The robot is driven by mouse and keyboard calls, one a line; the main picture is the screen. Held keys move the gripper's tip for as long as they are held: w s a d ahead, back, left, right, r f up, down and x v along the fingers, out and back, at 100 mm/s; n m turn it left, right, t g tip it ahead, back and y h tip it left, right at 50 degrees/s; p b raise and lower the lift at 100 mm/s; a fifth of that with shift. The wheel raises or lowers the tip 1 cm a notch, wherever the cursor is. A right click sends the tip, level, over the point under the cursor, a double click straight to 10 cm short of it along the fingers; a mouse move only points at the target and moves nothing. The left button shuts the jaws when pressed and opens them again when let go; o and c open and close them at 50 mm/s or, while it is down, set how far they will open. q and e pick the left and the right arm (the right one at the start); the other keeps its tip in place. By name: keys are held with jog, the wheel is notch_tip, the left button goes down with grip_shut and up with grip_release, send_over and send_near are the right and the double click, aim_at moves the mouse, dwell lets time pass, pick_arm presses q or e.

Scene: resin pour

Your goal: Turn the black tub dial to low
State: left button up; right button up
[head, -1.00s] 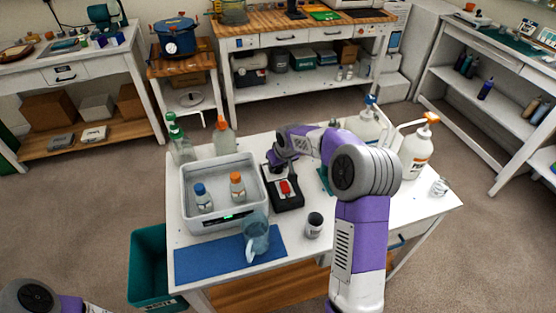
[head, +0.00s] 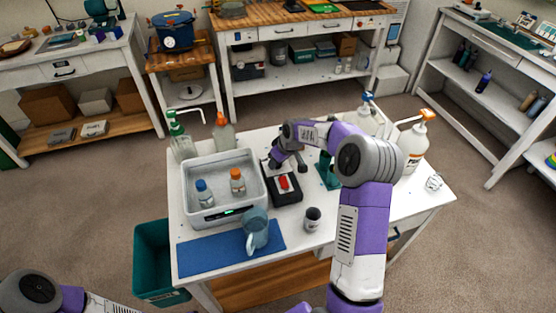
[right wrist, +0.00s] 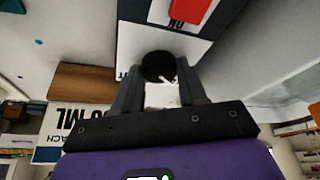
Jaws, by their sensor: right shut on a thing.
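The black dial (right wrist: 158,66), round with a white pointer line, shows between the fingers of my right gripper (right wrist: 160,92) in the right wrist view. The fingers are shut on it from both sides. In the head view my right gripper (head: 275,163) reaches down at the back of the black control box (head: 287,196) and hides the dial. The box has a red switch (head: 284,182) and stands beside the grey-white tub (head: 216,220). The dial's setting cannot be read. Only part of my left arm shows at the lower left, with its gripper out of view.
Two small bottles, blue-capped (head: 203,192) and orange-capped (head: 237,181), are in the tub. A blue-grey pitcher (head: 257,232) stands on a blue mat (head: 205,256). A small dark-topped cup (head: 313,219) stands right of it. Pump bottles, including a white one (head: 411,148), line the back.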

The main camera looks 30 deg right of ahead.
jog(key=o, duration=1)
jog(key=shift+o, duration=0.2)
jog(key=p+v, duration=0.1)
jog(key=v, duration=0.6)
jog(key=shift+r+p, duration=0.25)
jog(key=shift+p, duration=0.05)
jog(key=shift+s+f, duration=0.1)
jog(key=shift+s, duration=0.1)
